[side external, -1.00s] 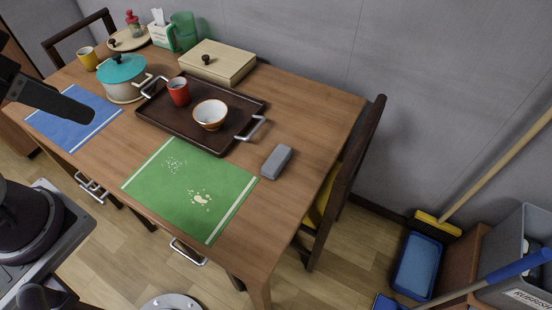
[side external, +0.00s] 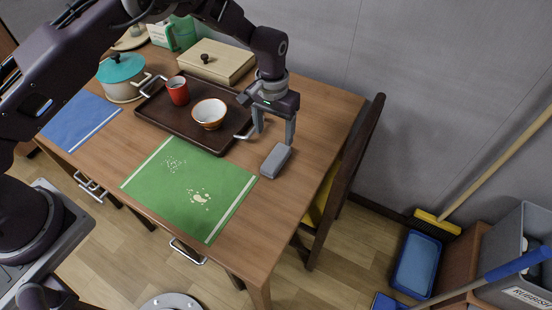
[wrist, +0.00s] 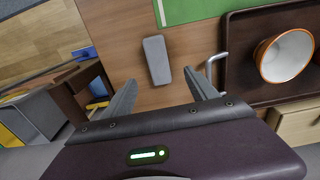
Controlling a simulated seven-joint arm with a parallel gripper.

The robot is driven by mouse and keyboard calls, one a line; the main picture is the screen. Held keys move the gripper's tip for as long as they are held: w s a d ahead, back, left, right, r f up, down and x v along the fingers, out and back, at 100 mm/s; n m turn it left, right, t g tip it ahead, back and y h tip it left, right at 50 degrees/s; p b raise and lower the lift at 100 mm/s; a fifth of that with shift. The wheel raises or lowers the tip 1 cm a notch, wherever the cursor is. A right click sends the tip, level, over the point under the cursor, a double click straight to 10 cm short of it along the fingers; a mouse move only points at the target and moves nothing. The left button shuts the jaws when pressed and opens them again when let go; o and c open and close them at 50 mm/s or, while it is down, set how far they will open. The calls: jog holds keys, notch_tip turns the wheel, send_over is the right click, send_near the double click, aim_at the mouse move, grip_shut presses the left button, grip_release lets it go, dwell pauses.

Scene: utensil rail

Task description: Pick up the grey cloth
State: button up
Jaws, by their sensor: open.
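The grey cloth (side external: 276,160) is a small folded block lying on the wooden table, just right of the green mat. It also shows in the wrist view (wrist: 157,60), ahead of the fingers and roughly between their lines. My gripper (side external: 274,138) is open and empty, pointing down above the table just behind the cloth. In the wrist view the two fingers (wrist: 164,88) stand wide apart, and neither appears to touch the cloth. The gripper hides part of the tray's right end in the side view.
A dark tray (side external: 180,125) with a red cup (side external: 178,91) and a bowl (side external: 209,113) sits left of my gripper; its metal handle is close. The green mat (side external: 165,190) has pale crumbs. A wooden box (side external: 230,62) stands behind. A chair (side external: 352,165) is at the right edge.

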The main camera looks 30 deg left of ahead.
aim_at(276, 156)
jog(key=f, duration=0.9)
jog(key=shift+w+d+f, duration=0.1)
jog(key=shift+d+f, duration=0.05)
jog(key=shift+d, duration=0.1)
grip_shut()
notch_tip(276, 156, up, 10)
